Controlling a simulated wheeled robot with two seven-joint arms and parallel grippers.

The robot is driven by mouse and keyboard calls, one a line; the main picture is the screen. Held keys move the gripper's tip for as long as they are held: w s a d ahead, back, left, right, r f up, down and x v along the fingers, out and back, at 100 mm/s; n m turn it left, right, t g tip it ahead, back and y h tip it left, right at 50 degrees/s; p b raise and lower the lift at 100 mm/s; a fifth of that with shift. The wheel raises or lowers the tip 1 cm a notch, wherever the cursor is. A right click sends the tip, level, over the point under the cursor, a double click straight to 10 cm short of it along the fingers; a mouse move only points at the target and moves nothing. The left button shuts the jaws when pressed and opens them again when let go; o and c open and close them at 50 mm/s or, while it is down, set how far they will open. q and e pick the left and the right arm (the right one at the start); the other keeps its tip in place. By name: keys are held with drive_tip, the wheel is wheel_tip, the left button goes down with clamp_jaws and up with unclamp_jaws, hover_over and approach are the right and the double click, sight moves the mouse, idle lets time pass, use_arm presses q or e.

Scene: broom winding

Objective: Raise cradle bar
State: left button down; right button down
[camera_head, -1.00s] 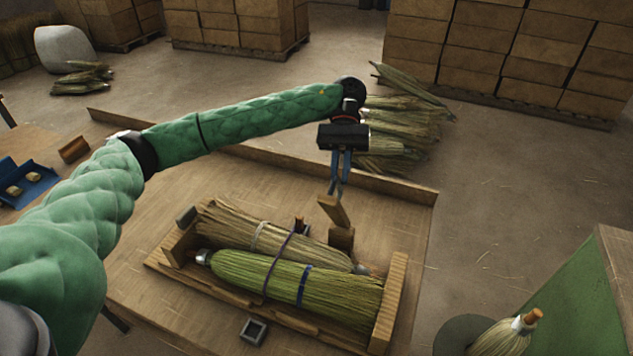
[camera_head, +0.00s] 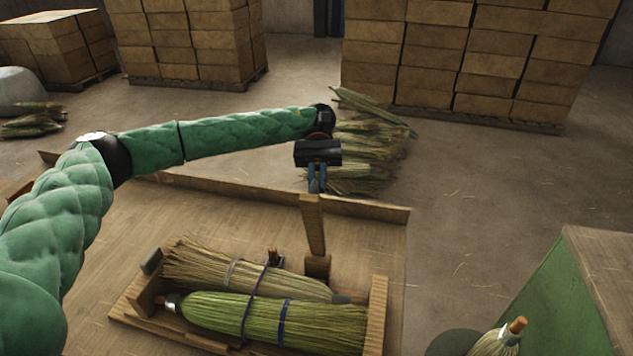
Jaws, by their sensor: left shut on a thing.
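The cradle bar (camera_head: 313,222) is a wooden bar at the back right of the wooden cradle (camera_head: 377,318). My left gripper (camera_head: 316,188) points down and is shut on the bar's top end. Two broom heads lie in the cradle: a green one (camera_head: 270,318) in front with purple and blue bands, and a tan one (camera_head: 205,268) behind it. My right gripper is out of view.
The cradle rests on a wooden table (camera_head: 120,228) with a raised back edge. Broom corn bundles (camera_head: 370,150) lie on the floor behind. Stacked boxes (camera_head: 460,60) stand at the back. A green-sided bench (camera_head: 560,285) and an upright broom (camera_head: 495,342) are at the lower right.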

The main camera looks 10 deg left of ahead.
use_arm(q)
drive_tip(key=c, duration=1.5)
unclamp_jaws()
